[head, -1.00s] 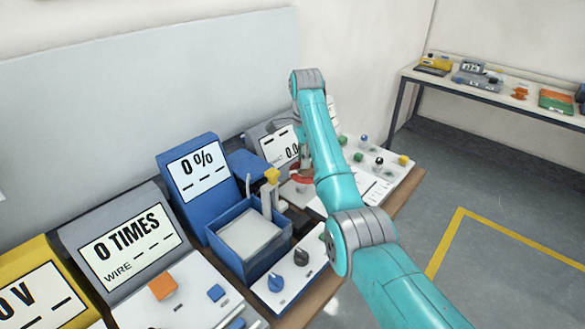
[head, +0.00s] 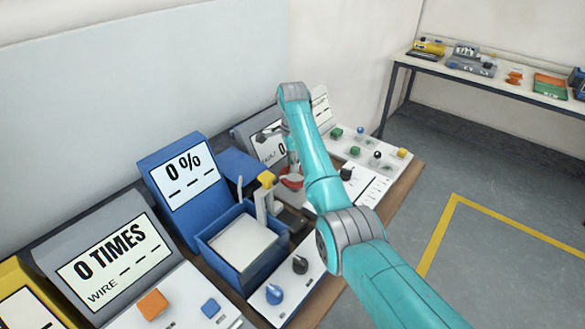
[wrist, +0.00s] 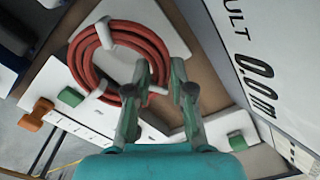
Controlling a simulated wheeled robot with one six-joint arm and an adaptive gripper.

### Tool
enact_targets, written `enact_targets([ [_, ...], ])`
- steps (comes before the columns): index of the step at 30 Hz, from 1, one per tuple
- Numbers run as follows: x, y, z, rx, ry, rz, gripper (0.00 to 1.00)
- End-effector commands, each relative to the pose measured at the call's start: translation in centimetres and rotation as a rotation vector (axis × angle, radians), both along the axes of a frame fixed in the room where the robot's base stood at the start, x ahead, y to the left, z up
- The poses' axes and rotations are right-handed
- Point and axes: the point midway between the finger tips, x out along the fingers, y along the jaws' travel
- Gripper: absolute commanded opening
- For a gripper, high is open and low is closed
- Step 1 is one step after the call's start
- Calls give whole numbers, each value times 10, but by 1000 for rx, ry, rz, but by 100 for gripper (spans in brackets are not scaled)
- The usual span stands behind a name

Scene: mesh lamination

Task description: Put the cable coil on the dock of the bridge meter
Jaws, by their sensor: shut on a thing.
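The red cable coil (wrist: 88,58) lies as a ring on a white plate (wrist: 165,28), with white tabs at its rim, in the wrist view. Only a small red part of it shows in the head view (head: 291,182), beside my arm. My gripper (wrist: 160,92) is at the coil's right edge, its two green fingers shut on that edge. The contact is partly hidden by the fingers. The grey meter with the "FAULT 0.0 m" display (wrist: 252,62) stands right beside the gripper; my arm partly covers it in the head view. I cannot tell which part is its dock.
A blue unit (head: 185,180) with an open box (head: 262,262) stands left of the coil. A grey "0 TIMES" unit (head: 105,255) is farther left. A panel with coloured knobs (head: 395,165) lies to the right. The floor (head: 500,190) beyond the bench is clear.

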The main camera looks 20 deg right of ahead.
Motion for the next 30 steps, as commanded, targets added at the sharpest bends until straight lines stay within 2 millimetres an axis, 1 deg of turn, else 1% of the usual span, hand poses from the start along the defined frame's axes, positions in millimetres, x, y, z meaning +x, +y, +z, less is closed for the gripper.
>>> enact_targets([
  [1,0,0,-9,0,1,0,0],
  [3,0,0,-17,0,1,0,0],
  [5,0,0,-20,0,0,0,0],
  [13,0,0,-21,0,-1,0,0],
  [29,0,0,-33,0,-1,0,0],
  [30,0,0,-33,0,-1,0,27],
])
